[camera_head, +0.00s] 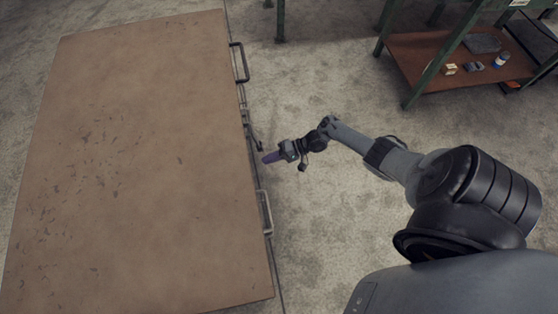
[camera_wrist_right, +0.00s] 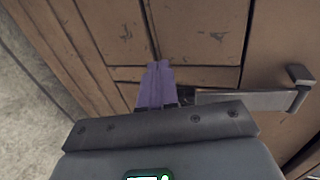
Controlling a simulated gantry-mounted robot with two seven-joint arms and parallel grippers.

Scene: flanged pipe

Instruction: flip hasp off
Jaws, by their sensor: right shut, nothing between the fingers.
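A large brown chest (camera_head: 130,150) fills the left of the head view, and its panelled side (camera_wrist_right: 200,30) shows in the wrist view. The metal hasp (camera_wrist_right: 245,101) is a flat strap with a bent end at its right, lying across the chest side. In the head view the hasp (camera_head: 257,142) is a small dark part at the chest's right edge. My right gripper (camera_head: 266,158) is beside that edge, its purple fingers shut and empty. In the wrist view the fingers (camera_wrist_right: 158,72) are just left of the hasp; I cannot tell whether they touch it. My left gripper is not in view.
Two metal handles, the upper one (camera_head: 240,62) and the lower one (camera_head: 265,213), stick out from the chest's right edge. A shelf rack (camera_head: 420,60) with small items stands at the upper right. The concrete floor (camera_head: 315,85) between is clear.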

